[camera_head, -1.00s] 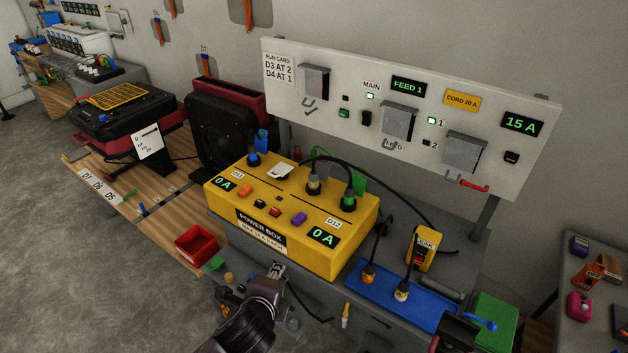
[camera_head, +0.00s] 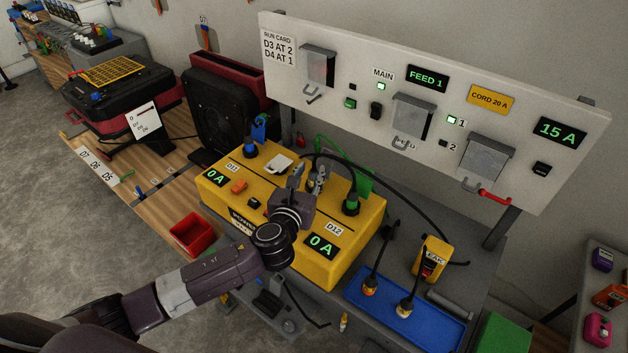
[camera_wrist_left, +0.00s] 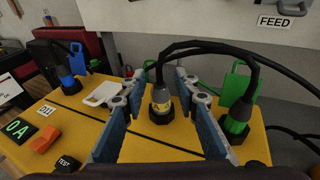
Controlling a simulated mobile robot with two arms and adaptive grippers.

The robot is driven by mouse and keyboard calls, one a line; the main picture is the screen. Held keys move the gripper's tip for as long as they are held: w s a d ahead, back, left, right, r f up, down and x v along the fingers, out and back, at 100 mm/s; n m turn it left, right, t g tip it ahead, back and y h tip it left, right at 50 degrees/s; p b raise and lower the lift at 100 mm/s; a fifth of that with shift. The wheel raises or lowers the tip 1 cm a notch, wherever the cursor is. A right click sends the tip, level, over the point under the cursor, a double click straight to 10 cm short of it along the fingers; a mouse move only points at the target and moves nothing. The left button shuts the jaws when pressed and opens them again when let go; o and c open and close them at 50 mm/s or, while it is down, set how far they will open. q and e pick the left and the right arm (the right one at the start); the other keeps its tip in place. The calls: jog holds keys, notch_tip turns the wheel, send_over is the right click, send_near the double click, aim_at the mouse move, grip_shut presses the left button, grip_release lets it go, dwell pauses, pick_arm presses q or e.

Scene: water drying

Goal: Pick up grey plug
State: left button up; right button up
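The grey plug (camera_wrist_left: 161,98), with a yellow band and a black cable from its top, stands upright in a socket on the yellow power box (camera_head: 350,243). My left gripper (camera_head: 308,178) is over the box. In the left wrist view its two blue-padded fingers (camera_wrist_left: 158,92) are open, one on each side of the plug, with gaps visible between. In the head view the gripper mostly hides the plug. My right gripper is not in view.
A green plug (camera_wrist_left: 238,115) stands close to the right, with a green tag behind. A blue plug (camera_head: 250,147) and a white flap (camera_head: 279,163) are to the left. Black cables arch above the box. A blue tray (camera_head: 385,305) lies at right.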

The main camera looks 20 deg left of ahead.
aim_at(314, 166)
pick_arm(q)
jog(key=w, duration=0.1)
jog(key=w+f, duration=0.1)
jog(key=w, duration=0.1)
jog(key=shift+a+p, duration=0.15)
jog(key=shift+p, duration=0.15)
jog(key=shift+w+f, duration=0.25)
jog(key=shift+w, duration=0.65)
jog(key=c, duration=0.3)
jog(key=shift+c, duration=1.3)
grip_shut()
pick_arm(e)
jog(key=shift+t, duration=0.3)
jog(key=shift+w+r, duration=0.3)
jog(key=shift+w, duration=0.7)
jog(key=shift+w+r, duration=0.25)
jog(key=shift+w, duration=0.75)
